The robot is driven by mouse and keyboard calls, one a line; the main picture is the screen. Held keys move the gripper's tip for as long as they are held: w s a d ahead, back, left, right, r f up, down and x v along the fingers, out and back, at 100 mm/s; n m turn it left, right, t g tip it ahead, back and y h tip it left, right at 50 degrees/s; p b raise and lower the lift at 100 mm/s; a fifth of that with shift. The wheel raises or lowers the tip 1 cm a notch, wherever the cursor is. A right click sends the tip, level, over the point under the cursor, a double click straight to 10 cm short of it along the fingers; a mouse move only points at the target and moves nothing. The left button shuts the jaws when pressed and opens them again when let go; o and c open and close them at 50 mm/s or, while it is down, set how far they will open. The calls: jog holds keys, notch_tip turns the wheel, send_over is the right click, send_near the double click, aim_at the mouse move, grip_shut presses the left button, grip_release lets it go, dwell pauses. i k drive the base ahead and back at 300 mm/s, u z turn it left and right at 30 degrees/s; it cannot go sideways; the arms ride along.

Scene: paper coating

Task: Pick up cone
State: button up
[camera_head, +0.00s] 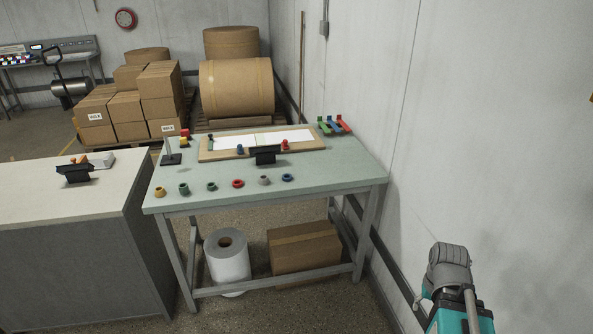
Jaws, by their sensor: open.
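No thing is plainly recognisable as a cone at this size. A row of small round pieces stands along the front of the green-topped table (330,177). From left to right they are a yellow piece (160,192), a dark green piece (184,189), another green piece (211,187), a red piece (238,184), a grey piece (264,181) and a blue piece (287,178). Their exact shapes are too small to tell. Part of my own arm shows at the lower right, well apart from the table. My gripper is not in view.
A wooden board (207,150) with white sheets lies on the table, behind a black stand (265,156). Coloured tools (334,124) lie at the back right. A white counter (110,187) stands left. A paper roll (228,262) and box (305,255) sit below.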

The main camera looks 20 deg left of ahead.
aim_at(264, 180)
jog(key=i, duration=1.4)
jog(key=u, duration=0.8)
jog(key=i, duration=0.3)
jog(key=u, duration=0.2)
jog(key=k, duration=0.95)
jog(key=u, duration=0.15)
jog(key=i, duration=0.25)
jog(key=z, duration=0.05)
